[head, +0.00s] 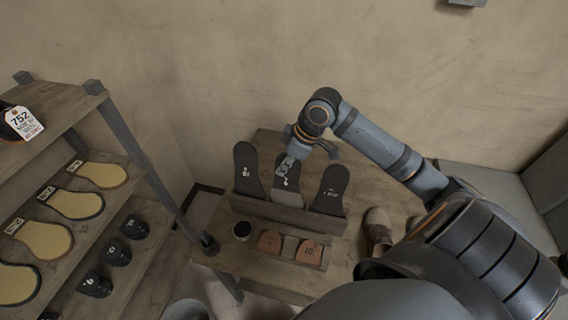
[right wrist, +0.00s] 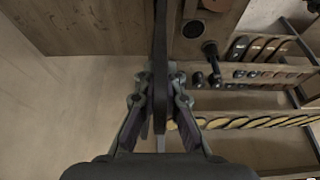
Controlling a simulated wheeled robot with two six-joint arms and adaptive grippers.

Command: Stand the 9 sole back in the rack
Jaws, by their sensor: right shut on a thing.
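A wooden rack (head: 262,207) on the table holds a dark sole at its left (head: 247,172) and another at its right (head: 330,190). My right gripper (head: 290,163) is shut on this sole from above. In the right wrist view the sole shows edge-on as a thin dark strip (right wrist: 160,55) between the fingers (right wrist: 160,100). The sole is roughly upright at the middle of the rack; I cannot tell whether its lower end is seated. My left gripper is not in view.
A low holder with brown pieces (head: 306,252) and a dark round cup (head: 242,231) sit in front of the rack. Shoes (head: 378,226) stand to the right. A shelf unit (head: 125,130) with yellow soles and dark pieces stands at the left.

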